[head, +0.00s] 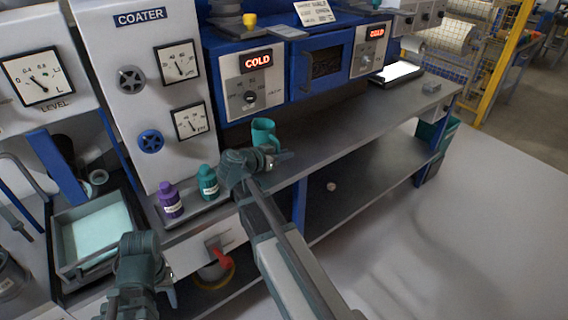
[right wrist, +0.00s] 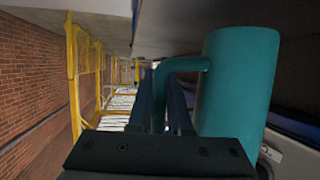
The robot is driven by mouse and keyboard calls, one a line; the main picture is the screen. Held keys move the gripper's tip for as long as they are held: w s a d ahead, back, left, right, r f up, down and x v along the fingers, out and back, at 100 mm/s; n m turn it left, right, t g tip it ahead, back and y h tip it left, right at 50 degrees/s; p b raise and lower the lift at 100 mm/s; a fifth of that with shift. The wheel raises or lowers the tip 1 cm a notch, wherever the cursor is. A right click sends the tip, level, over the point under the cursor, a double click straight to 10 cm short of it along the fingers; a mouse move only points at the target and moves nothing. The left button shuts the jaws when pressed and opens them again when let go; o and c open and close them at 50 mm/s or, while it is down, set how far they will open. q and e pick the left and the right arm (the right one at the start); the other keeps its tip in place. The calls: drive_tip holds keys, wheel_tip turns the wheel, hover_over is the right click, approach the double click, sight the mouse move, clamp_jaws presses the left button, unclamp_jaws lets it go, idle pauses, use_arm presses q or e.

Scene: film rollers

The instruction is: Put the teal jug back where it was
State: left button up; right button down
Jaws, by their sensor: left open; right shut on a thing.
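The teal jug (head: 264,133) is on or just above the grey bench, in front of the blue oven unit. In the right wrist view the jug (right wrist: 238,85) fills the right side, with its handle (right wrist: 160,95) between my fingers. My right gripper (head: 284,156) is shut on the handle; it also shows in the right wrist view (right wrist: 165,108). The jug looks upright in the head view. I cannot tell whether its base touches the bench. My left gripper (head: 168,290) is open at the lower left, away from the jug; its fingers are mostly hidden.
A purple bottle (head: 169,199) and a teal bottle (head: 208,183) stand on a small tray left of the jug. A tray of pale liquid (head: 95,232) is further left. The bench (head: 345,125) is clear right of the jug, up to a bright-topped tablet (head: 397,71).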

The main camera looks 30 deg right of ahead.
drive_tip(key=shift+f+b, duration=1.9)
drive_tip(key=shift+r, duration=0.15)
drive_tip(key=c, duration=1.3)
unclamp_jaws()
drive_tip(key=shift+f, duration=0.2)
drive_tip(key=o, duration=0.5)
drive_tip(key=shift+c, duration=0.2)
